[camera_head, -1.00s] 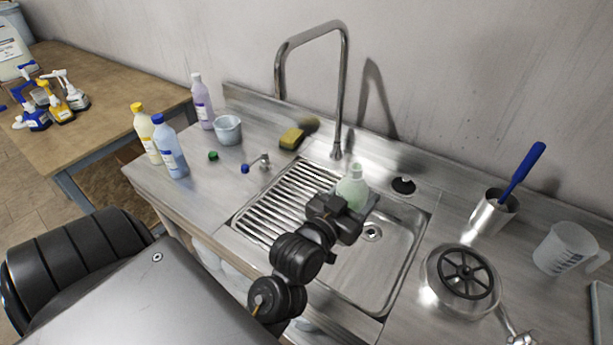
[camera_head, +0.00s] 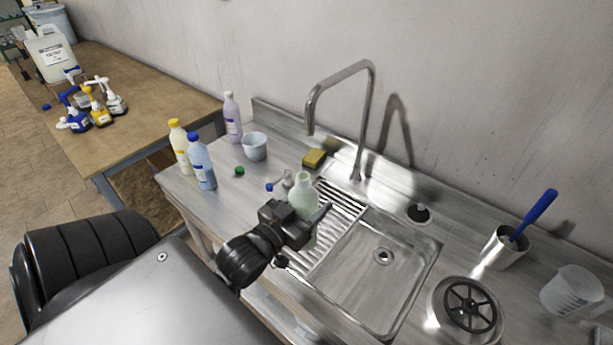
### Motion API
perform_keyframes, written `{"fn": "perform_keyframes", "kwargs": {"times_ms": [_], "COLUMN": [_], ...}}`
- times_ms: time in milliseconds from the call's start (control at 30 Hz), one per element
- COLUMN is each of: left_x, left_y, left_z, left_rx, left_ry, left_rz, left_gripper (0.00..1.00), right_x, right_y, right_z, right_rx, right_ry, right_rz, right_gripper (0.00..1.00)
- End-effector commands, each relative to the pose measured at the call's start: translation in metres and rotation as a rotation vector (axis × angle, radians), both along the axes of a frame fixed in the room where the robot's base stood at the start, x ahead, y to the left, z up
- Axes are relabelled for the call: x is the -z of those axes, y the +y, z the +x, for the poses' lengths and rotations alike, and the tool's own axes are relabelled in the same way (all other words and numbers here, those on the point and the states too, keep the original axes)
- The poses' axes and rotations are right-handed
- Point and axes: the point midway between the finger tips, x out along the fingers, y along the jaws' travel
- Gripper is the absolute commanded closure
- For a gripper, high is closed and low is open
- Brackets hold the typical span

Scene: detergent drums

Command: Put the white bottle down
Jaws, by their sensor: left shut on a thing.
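The white bottle (camera_head: 303,193) is pale, slightly greenish and translucent, with an open neck and no cap in place. My left gripper (camera_head: 308,216) is shut on it, with the fingers around its lower part. It is held upright over the left part of the ribbed drainboard (camera_head: 342,222). My right gripper is not in view.
Left of the bottle stand a yellow bottle (camera_head: 180,147), a blue bottle (camera_head: 201,163), a purple bottle (camera_head: 232,117) and a bucket (camera_head: 254,147). A green cap (camera_head: 239,171) lies near them. The sink basin (camera_head: 375,285) is right, below the tall faucet (camera_head: 362,120).

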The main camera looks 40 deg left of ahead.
Motion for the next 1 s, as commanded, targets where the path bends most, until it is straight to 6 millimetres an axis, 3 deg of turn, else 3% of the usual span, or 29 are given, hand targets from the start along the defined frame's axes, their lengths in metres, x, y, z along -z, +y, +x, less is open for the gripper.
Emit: {"fn": "perform_keyframes", "kwargs": {"times_ms": [67, 267, 367, 767, 800, 1000], "left_x": [-0.014, -0.011, -0.003, 0.029, 0.024, 0.059], "left_y": [0.007, 0.010, 0.014, 0.046, 0.053, 0.071], "left_z": [-0.008, -0.010, -0.002, 0.050, 0.060, 0.090], "left_rx": [0.012, 0.022, 0.022, 0.020, 0.016, 0.017], "left_ry": [0.001, 0.000, -0.003, -0.006, 0.002, 0.005], "left_rz": [0.004, 0.000, 0.002, 0.008, 0.001, -0.004], "left_gripper": [0.73, 0.73, 0.73, 0.73, 0.73, 0.73], "right_x": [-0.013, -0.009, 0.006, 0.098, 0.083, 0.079], "right_y": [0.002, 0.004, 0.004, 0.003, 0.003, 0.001], "right_z": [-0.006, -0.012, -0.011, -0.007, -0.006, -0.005], "right_rx": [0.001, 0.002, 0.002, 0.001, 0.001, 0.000], "right_ry": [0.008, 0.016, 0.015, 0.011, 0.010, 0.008], "right_rz": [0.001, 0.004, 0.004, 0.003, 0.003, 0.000], "right_gripper": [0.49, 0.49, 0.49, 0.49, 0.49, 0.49]}}
